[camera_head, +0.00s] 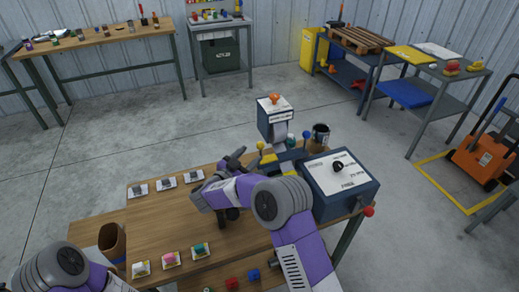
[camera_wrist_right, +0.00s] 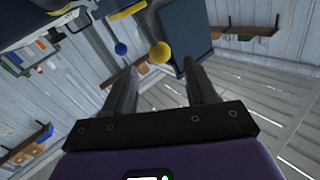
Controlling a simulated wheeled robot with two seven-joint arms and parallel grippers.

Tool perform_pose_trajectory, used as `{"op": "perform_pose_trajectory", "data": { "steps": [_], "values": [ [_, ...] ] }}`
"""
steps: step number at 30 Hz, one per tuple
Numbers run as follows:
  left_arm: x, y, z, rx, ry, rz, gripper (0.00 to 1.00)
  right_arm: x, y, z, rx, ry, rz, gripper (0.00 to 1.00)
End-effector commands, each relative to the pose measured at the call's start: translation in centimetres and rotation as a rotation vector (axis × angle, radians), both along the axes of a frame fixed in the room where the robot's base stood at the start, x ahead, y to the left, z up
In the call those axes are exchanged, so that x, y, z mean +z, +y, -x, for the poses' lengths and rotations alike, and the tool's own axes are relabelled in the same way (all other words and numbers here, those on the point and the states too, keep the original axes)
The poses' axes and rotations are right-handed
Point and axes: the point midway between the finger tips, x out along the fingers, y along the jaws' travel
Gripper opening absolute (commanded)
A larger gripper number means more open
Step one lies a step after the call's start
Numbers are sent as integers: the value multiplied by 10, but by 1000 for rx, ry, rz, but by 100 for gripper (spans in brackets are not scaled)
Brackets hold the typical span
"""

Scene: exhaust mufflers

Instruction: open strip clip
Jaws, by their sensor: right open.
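A dark device with a yellow-knobbed lever (camera_head: 261,146) and a blue-knobbed lever (camera_head: 306,134) stands at the back of the wooden table; I cannot tell which part is the strip clip. My right gripper (camera_head: 237,160) is open and empty, left of the device. In the right wrist view, its fingers (camera_wrist_right: 160,68) point toward the yellow knob (camera_wrist_right: 160,52), which shows between the fingertips, apparently beyond them. The blue knob (camera_wrist_right: 121,49) is near the left finger. The right forearm hides part of the table.
A blue-grey box with a white labelled top (camera_head: 337,173) stands right of my right arm. A dispenser (camera_head: 275,117) with a pale strip is behind the device, beside a dark can (camera_head: 320,137). Small samples on cards (camera_head: 166,183) lie on the wooden table (camera_head: 160,222).

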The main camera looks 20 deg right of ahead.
Motion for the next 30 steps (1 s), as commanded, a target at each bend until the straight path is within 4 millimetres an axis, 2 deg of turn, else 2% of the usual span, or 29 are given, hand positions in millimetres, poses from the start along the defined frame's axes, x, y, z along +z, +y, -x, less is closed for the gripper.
{"op": "perform_pose_trajectory", "data": {
  "steps": [9,15,25,26,30],
  "values": [
    [-7,0,0,0,-1,0,43,0,-39,-26,-5,-3,0,57],
    [-11,0,0,0,-1,0,43,0,-56,-40,-2,-3,0,57],
    [-11,0,0,0,-1,0,43,1,-60,-43,0,-1,0,57],
    [-11,0,0,0,-1,0,43,1,-60,-43,0,-1,0,55],
    [-11,0,0,0,-1,0,43,1,-60,-43,-1,-1,0,34]
  ]
}}
